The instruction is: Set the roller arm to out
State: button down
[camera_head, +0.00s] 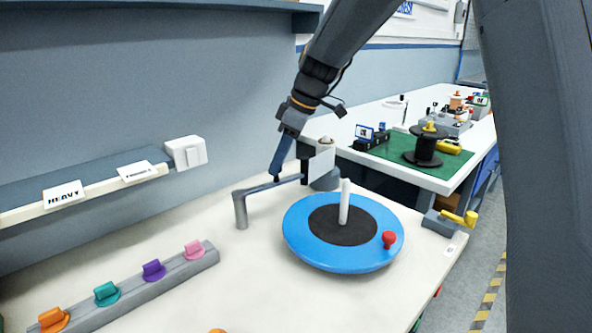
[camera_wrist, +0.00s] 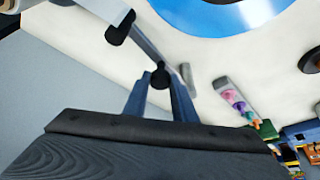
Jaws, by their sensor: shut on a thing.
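The roller arm (camera_head: 262,186) is a thin grey bar left of the blue disc. A short grey upright post (camera_head: 240,211) hangs at its left end, and its right end reaches toward a grey cylindrical base (camera_head: 326,181). My gripper (camera_head: 277,174) comes down from above onto the bar. In the wrist view, its two blue fingers (camera_wrist: 160,88) are closed around a small black knob (camera_wrist: 159,75) on the bar. The blue disc (camera_head: 298,237) has a black centre, a white peg (camera_head: 344,202) and a red knob (camera_head: 389,239). I see no readable in or out mark.
A grey rail (camera_head: 150,289) with several coloured knobs lies at the front left. A shelf with "HEAVY" cards (camera_head: 64,194) is on the left wall. A grey block with a yellow knob (camera_head: 459,219) sits at the table's right edge. Another table (camera_head: 470,165) stands behind.

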jog(key=shift+w+a+n+g+b, duration=0.35)
jog(key=shift+w+a+n, duration=0.2)
jog(key=shift+w+n, duration=0.45)
jog(key=shift+s+r, duration=0.1)
jog(key=shift+s, duration=0.05)
jog(key=c, duration=1.5)
grip_release()
jog(key=shift+a, duration=0.15)
jog(key=shift+o, duration=0.2)
jog(key=v, duration=0.7)
jog(key=shift+d+r+b, duration=0.3)
jog(key=shift+d+b, duration=0.05)
jog(key=shift+b, duration=0.1)
